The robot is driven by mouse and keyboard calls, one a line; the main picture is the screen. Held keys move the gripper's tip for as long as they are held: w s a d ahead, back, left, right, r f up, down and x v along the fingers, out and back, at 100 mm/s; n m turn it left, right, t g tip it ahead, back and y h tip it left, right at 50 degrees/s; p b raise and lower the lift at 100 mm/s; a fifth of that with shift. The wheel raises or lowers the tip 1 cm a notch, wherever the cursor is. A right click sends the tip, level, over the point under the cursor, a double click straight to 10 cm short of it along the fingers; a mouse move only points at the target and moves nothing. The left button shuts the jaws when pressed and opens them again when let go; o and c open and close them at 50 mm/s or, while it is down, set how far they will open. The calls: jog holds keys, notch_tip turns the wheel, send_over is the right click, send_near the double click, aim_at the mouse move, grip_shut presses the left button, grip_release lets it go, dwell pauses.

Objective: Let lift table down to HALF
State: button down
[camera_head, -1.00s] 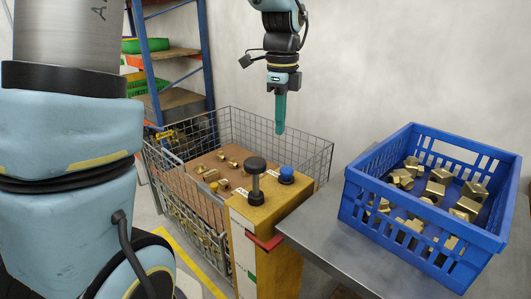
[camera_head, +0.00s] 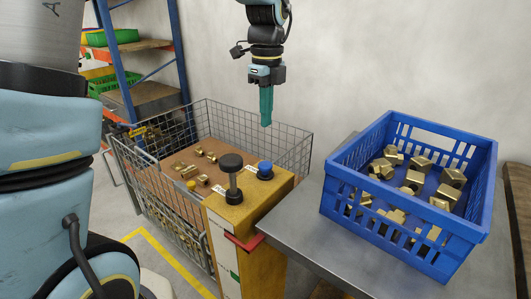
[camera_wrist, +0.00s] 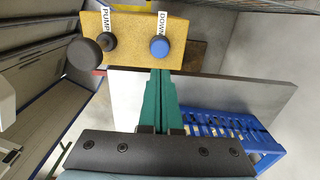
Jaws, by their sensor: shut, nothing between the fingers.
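A yellow control post (camera_head: 262,201) stands at the front of the wire basket. On its top are a black pump knob (camera_head: 231,162) on a stem and a blue button (camera_head: 265,168). In the wrist view the blue button (camera_wrist: 159,47) is labelled DOWN and the black knob (camera_wrist: 85,58) is labelled PUMP. My gripper (camera_head: 266,123), with green fingers, is shut and empty, pointing down above the blue button and apart from it. In the wrist view the fingertips (camera_wrist: 160,72) appear just below the button. The lift mechanism under the basket is hidden.
The wire basket (camera_head: 297,135) holds a brown board (camera_head: 182,158) with several brass parts. A blue crate (camera_head: 400,235) of brass parts stands on a grey metal table (camera_head: 290,225) at right. A blue-framed shelf (camera_head: 115,60) stands back left.

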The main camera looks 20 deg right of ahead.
aim_at(266, 164)
notch_tip(266, 164, down, 11)
jog(key=shift+f+p, duration=0.1)
jog(key=shift+p, duration=1.1)
